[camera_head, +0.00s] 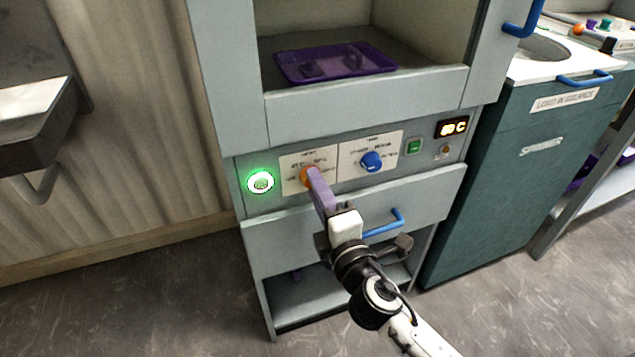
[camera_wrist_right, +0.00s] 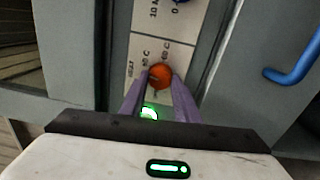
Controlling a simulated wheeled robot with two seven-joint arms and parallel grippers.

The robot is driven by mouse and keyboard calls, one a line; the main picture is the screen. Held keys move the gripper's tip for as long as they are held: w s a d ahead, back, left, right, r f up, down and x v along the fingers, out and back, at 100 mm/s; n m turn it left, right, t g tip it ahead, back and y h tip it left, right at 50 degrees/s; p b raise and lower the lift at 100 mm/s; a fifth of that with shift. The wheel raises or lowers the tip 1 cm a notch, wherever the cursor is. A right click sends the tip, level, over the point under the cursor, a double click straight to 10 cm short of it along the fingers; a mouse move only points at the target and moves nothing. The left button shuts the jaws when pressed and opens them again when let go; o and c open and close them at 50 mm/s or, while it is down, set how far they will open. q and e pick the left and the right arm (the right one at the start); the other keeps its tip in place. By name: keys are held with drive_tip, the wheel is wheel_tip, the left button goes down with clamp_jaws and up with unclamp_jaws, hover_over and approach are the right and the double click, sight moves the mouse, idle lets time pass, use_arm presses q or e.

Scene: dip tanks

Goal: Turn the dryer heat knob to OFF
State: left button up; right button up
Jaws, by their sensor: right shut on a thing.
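The dryer heat knob is orange (camera_head: 307,176) and sits on the left white label plate (camera_head: 292,161) of the dryer's control panel. My right gripper (camera_head: 311,178) reaches up to the panel and its purple fingers are shut on this knob. In the right wrist view the orange knob (camera_wrist_right: 160,75) lies between the two purple fingertips (camera_wrist_right: 160,86). The plate there reads HEAT with temperature marks in C beside the knob. The knob's pointer and the OFF mark are too small or hidden to read. My left gripper is not in view.
A blue knob (camera_head: 371,161) sits right of the orange one, and a lit green button (camera_head: 260,181) left of it. A blue drawer handle (camera_head: 384,224) is below. A purple tray (camera_head: 290,74) lies in the chamber above.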

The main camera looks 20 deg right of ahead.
use_arm(q)
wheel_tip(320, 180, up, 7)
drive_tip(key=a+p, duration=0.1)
drive_tip(key=p, duration=1)
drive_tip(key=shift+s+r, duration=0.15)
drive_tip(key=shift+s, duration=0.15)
use_arm(e)
drive_tip(key=n, duration=2.1)
drive_tip(key=shift+d+y, duration=0.1)
drive_tip(key=shift+y, duration=0.2)
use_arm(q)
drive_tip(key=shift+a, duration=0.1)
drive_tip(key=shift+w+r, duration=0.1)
use_arm(e)
drive_tip(key=o, duration=1)
